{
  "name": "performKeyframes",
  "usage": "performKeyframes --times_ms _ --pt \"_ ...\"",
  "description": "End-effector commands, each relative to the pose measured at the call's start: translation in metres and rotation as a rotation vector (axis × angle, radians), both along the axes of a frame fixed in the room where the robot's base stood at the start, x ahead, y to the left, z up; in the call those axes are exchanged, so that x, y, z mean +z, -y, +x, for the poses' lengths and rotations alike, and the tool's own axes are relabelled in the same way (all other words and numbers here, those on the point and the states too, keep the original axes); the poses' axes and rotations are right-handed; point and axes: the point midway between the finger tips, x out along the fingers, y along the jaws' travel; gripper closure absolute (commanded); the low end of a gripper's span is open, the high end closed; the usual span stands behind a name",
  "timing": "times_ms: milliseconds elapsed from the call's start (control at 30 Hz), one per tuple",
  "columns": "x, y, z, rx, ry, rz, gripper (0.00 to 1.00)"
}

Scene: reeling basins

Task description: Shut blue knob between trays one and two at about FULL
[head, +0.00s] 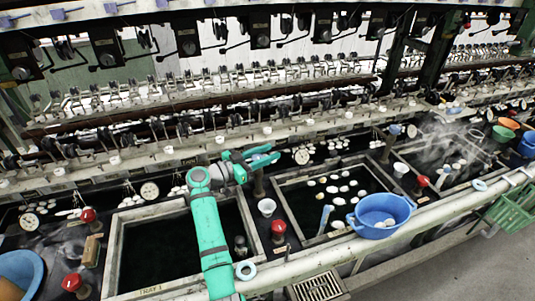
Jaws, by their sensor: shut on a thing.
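Tray one (113,258), a dark water basin with a pale rim and a "TRAY 1" label, lies at centre left. Tray two (288,216) lies to its right, with several white cocoons floating inside. Between them, at the back, stands a short dark post (259,183). My teal gripper (264,155) is at the top of this post, shut on what appears to be the blue knob. The fingers hide the knob, so its colour and turn position cannot be read. A similar blue-topped post (393,131) stands further right, beyond tray two.
Red knobs (278,227) stand on the dividers. A white cup (267,207) sits between trays one and two. A blue basin (378,212) rests on the front edge of tray two. A long pale pipe (335,250) runs along the front. Reeling machinery lines the back.

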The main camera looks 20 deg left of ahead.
Motion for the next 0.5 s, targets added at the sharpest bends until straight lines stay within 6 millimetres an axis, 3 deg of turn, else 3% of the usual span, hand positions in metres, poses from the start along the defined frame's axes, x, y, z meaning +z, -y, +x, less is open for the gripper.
performKeyframes --times_ms 167,200,233,500 --pt "-0.0012 -0.0014 -0.0002 0.003 -0.001 0.000 0.88" --pt "-0.0012 -0.0014 -0.0002 0.003 -0.001 0.000 0.56" --pt "-0.0011 -0.0013 -0.0001 0.003 -0.001 0.000 0.48" --pt "-0.0005 -0.0004 0.0001 0.002 -0.001 0.000 0.47"
